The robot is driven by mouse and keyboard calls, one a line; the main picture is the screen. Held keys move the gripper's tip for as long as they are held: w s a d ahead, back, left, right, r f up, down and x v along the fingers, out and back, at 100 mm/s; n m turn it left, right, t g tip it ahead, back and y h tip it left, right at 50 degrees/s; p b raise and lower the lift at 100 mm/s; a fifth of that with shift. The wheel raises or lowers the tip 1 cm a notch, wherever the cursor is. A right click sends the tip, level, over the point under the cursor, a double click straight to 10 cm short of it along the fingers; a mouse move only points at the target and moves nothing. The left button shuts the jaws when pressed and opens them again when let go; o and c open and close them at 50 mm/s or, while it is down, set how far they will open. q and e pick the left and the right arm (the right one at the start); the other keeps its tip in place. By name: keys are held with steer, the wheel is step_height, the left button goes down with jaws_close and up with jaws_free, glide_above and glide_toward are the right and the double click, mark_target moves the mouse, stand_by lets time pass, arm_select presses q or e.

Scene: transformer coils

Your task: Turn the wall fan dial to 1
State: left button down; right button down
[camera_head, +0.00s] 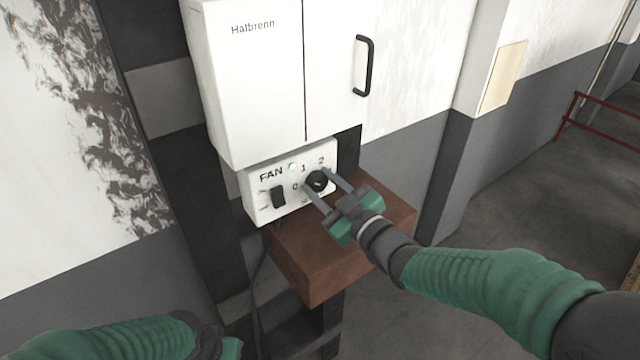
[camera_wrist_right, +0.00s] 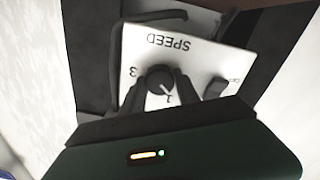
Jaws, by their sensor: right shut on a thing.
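The fan dial (camera_head: 317,180) is a round black knob on a white panel marked FAN, with the figures 0, 1 and 2 around it. My right gripper (camera_head: 318,184) is shut on the dial, one finger on each side. In the right wrist view the dial (camera_wrist_right: 160,80) sits between the dark fingers, with the print upside down. A pale pointer line on it lies near the figure 1. A 3 and the word SPEED also show. Only a green edge of my left gripper (camera_head: 232,348) shows at the bottom; its fingers are out of frame.
A white cabinet (camera_head: 255,80) with a black handle (camera_head: 365,65) hangs above. A brown block (camera_head: 310,280) juts out below the panel, close under my right gripper.

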steer(key=m, duration=0.2)
steer(key=f+m+p, duration=0.1)
steer(key=m, duration=0.1)
stand_by(0.5)
steer(key=c, duration=1.3)
jaws_free()
steer(key=shift+c, duration=0.2)
steer(key=o, duration=0.4)
steer(key=shift+s+d+r, duration=0.1)
steer(key=shift+r, duration=0.1)
steer(key=shift+o, duration=0.2)
steer(key=shift+r, duration=0.1)
steer(key=shift+d, duration=0.15)
